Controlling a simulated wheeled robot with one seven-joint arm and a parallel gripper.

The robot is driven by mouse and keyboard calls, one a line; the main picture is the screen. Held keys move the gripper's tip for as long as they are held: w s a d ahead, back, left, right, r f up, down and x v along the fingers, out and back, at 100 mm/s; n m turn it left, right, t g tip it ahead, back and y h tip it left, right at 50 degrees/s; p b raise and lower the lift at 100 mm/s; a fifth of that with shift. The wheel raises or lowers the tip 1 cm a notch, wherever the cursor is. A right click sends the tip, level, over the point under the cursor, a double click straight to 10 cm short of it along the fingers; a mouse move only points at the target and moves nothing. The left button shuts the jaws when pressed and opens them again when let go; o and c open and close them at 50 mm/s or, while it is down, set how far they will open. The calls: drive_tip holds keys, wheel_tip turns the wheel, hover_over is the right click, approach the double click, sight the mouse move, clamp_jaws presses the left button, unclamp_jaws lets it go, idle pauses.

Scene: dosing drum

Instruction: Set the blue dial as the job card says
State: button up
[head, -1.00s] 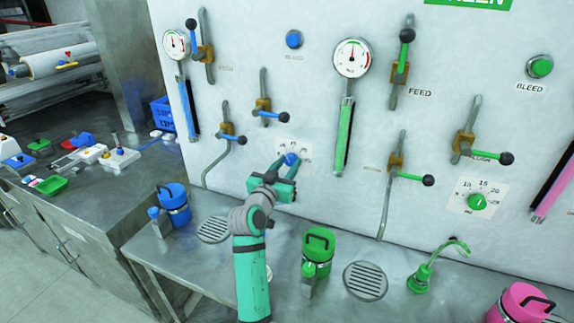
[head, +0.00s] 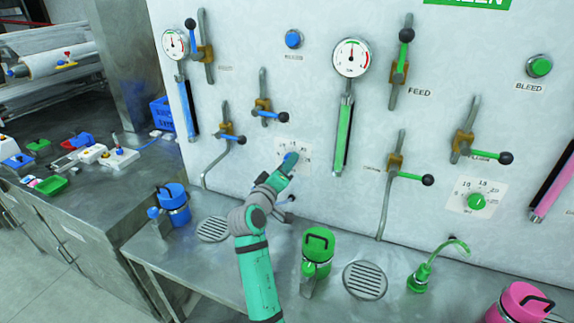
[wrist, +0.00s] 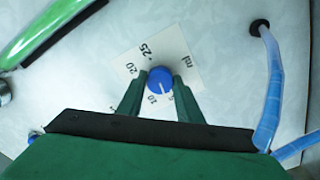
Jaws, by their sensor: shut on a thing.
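The blue dial (head: 290,157) is on a white scale plate (head: 303,150) on the wall panel. In the wrist view the round blue dial (wrist: 160,80) sits between the two green fingers of my gripper (wrist: 159,88), which is shut on it. A white pointer line on the dial points down toward my palm in that view. The plate (wrist: 172,48) shows 20, 25 and ml; the marks near the fingers are small and hard to read. In the head view my gripper (head: 286,163) partly covers the dial and plate. I see no readable job card.
Blue-handled levers (head: 283,117) are above and left of the dial. A green tube gauge (head: 344,135) stands to its right. A green dial (head: 477,201) is farther right. A blue jug (head: 174,200) and a green jug (head: 318,247) stand on the bench below.

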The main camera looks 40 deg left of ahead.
drive_tip(key=shift+s+f+n, duration=0.1)
drive_tip(key=shift+n, duration=0.9)
drive_tip(key=o, duration=1)
drive_tip(key=shift+w, duration=0.2)
drive_tip(key=shift+o, duration=0.2)
drive_tip(key=v, duration=1.1)
drive_tip(key=shift+s+a, duration=0.2)
drive_tip(key=shift+a, duration=0.15)
drive_tip(key=shift+w+d, duration=0.1)
drive_tip(key=shift+w, duration=0.1)
